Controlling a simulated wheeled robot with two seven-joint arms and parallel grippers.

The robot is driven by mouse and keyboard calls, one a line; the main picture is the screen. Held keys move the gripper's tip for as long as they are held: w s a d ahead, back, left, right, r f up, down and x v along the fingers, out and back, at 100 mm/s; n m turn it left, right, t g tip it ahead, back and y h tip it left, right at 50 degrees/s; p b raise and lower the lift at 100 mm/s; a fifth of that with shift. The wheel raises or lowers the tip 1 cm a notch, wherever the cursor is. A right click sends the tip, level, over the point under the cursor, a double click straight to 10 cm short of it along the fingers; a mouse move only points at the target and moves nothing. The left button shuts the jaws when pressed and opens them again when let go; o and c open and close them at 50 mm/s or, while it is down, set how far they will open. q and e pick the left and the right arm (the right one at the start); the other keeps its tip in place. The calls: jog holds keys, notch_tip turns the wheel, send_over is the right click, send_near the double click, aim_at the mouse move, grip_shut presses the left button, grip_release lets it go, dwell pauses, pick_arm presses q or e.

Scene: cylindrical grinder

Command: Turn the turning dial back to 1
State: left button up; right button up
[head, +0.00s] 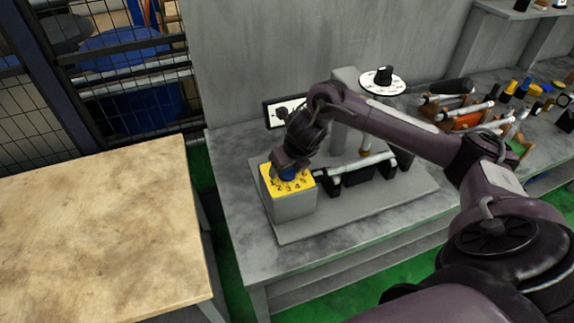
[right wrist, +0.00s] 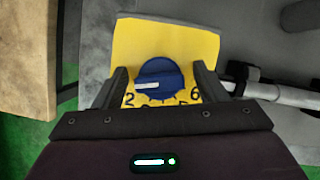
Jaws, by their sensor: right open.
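The blue dial (right wrist: 162,72) sits on the yellow numbered top (right wrist: 168,40) of a grey box. Its white mark points left in the right wrist view, near the 2. A 6 shows at the right; the digits between are partly cut off by my gripper. In the head view the yellow top (head: 268,178) shows several digits and a little of the blue dial (head: 288,173) under my gripper. My right gripper (right wrist: 160,78) is open, its fingers on either side of the dial with gaps. It points down over the box in the head view (head: 289,166). My left gripper is not in view.
The box (head: 292,208) stands on a grey plate on the machine bench. A rod in black holders (head: 355,172) lies close to its right. A black knob on a white disc (head: 383,78) is behind. A wooden table (head: 95,230) is at left.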

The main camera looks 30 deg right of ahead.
jog(key=v, duration=0.7)
jog(key=shift+r, duration=0.4)
jog(key=shift+s, duration=0.15)
